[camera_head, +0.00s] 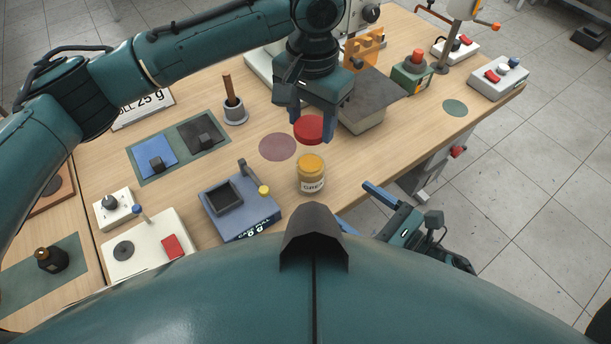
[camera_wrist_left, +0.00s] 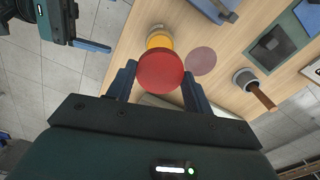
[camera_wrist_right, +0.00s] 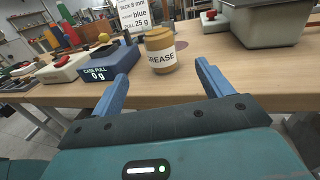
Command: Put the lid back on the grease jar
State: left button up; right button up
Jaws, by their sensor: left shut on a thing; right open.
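The grease jar (camera_head: 311,176) stands upright on the table near its front edge, open at the top with yellow-orange grease showing. Its label reads GREASE in the right wrist view (camera_wrist_right: 162,52). My left gripper (camera_head: 312,122) is shut on the red lid (camera_head: 309,129) and holds it above and slightly behind the jar, apart from it. In the left wrist view the lid (camera_wrist_left: 160,70) sits between the fingertips and partly covers the jar (camera_wrist_left: 159,38). My right gripper (camera_wrist_right: 162,72) is open and empty, off the table's front edge, facing the jar.
A blue-grey scale box (camera_head: 240,207) stands left of the jar. A purple round mat (camera_head: 278,147) lies behind and left of the jar. A grey bin (camera_head: 369,100) stands behind and right. The table between the jar and its right edge is clear.

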jog(key=shift+w, duration=0.15)
jog(key=x, duration=1.1)
jog(key=shift+w+a, duration=0.25)
jog(key=shift+a, duration=0.1)
jog(key=c, duration=1.5)
pick_arm(q)
send_over(311, 163)
jog(key=shift+f, duration=2.5)
